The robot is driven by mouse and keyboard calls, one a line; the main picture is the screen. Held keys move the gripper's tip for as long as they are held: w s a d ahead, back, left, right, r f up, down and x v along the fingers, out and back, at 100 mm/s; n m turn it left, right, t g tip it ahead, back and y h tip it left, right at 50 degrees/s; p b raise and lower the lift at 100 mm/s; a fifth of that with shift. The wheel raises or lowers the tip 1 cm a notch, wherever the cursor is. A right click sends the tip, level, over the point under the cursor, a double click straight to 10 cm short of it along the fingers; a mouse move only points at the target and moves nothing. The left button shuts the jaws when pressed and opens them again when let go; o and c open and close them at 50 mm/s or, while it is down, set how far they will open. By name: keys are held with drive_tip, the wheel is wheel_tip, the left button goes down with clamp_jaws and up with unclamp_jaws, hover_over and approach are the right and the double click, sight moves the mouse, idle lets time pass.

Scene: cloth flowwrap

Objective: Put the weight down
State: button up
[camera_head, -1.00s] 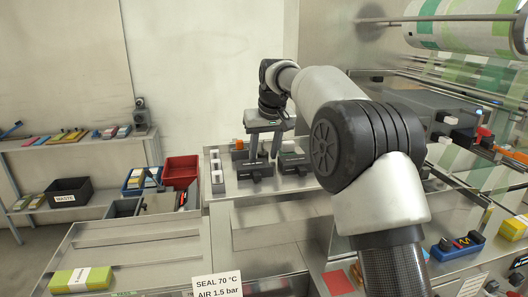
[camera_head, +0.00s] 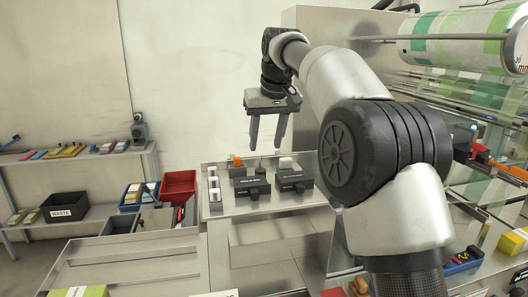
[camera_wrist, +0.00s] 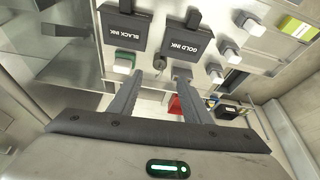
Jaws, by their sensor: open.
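A small dark grey weight (camera_wrist: 159,62) with a knob stands on the metal table, between and just behind two black boxes marked gold ink (camera_wrist: 188,44) and black ink (camera_wrist: 125,28). In the head view it is too small to make out clearly. My gripper (camera_head: 267,148) is open and empty, raised above the table with its fingers pointing down. In the wrist view the gap between the fingertips (camera_wrist: 158,78) lines up with the weight, and nothing is between them.
A red bin (camera_head: 180,185) and black waste box (camera_head: 66,206) are further left.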

drive_tip(key=s+d+r+m+t+h, duration=0.1)
drive_tip(key=s+d, duration=0.5)
drive_tip(key=s, duration=0.4)
drive_tip(key=s+d+r+m, duration=0.1)
drive_tip(key=s+d, duration=0.5)
drive_tip(key=s, duration=0.3)
drive_tip(key=s+d+f+m, duration=0.1)
drive_tip(key=s+d+f, duration=0.1)
drive_tip(key=s+f, duration=0.4)
drive_tip(key=s+d+f+m, duration=0.1)
drive_tip(key=s+d+f, duration=0.2)
drive_tip(key=s+f, duration=0.4)
drive_tip(key=s, duration=0.5)
drive_tip(key=shift+s+d+h, duration=0.3)
drive_tip(key=shift+s, duration=0.1)
drive_tip(key=shift+s, duration=0.1)
